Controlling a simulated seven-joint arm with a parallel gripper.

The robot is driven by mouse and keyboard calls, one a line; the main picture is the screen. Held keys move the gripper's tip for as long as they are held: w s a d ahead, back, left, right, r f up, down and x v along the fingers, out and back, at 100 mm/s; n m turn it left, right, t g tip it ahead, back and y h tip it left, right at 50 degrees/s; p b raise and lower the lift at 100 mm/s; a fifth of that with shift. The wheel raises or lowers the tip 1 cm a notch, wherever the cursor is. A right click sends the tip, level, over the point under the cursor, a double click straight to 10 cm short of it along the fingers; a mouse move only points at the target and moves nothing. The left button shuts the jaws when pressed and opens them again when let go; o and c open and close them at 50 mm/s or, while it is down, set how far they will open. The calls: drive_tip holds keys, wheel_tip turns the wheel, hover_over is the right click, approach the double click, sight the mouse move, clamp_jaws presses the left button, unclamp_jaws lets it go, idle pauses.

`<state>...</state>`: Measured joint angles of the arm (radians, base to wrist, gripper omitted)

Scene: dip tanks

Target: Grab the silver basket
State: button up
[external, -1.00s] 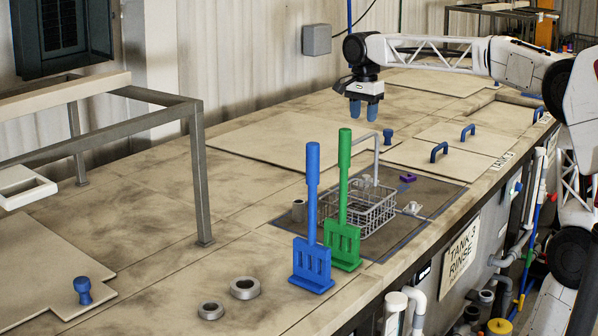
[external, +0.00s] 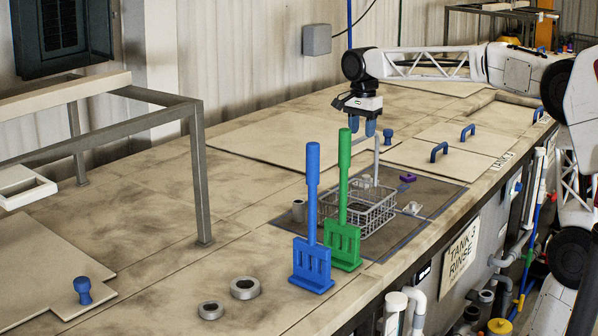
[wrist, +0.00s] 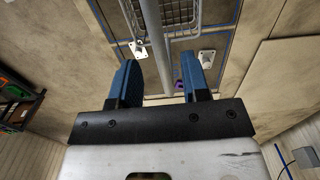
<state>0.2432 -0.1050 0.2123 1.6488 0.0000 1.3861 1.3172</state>
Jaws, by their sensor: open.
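The silver wire basket (external: 374,216) sits in the dark tank opening, with its tall handle (external: 376,160) upright. The green paddle-shaped tool (external: 343,215) partly hides the basket in the external view. My gripper (external: 363,127) is open, fingers pointing down, at the handle's upper end. The fingers cover the handle's top bar there. In the wrist view, the grey handle (wrist: 157,42) runs between the two blue fingers of my gripper (wrist: 162,72), with part of the basket mesh (wrist: 178,12) at the top edge. I cannot tell whether the fingers touch the handle.
A blue paddle-shaped tool (external: 312,230) stands left of the green one, in front of the basket. Two grey rings (external: 245,288) lie at the front left. Lids with blue handles (external: 438,152) lie at the right. A metal frame (external: 200,180) stands at left.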

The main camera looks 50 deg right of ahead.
sight(361, 139)
drive_tip(key=shift+a+f, duration=0.1)
drive_tip(key=shift+f, duration=1.7)
clamp_jaws()
drive_tip(key=shift+r, duration=0.1)
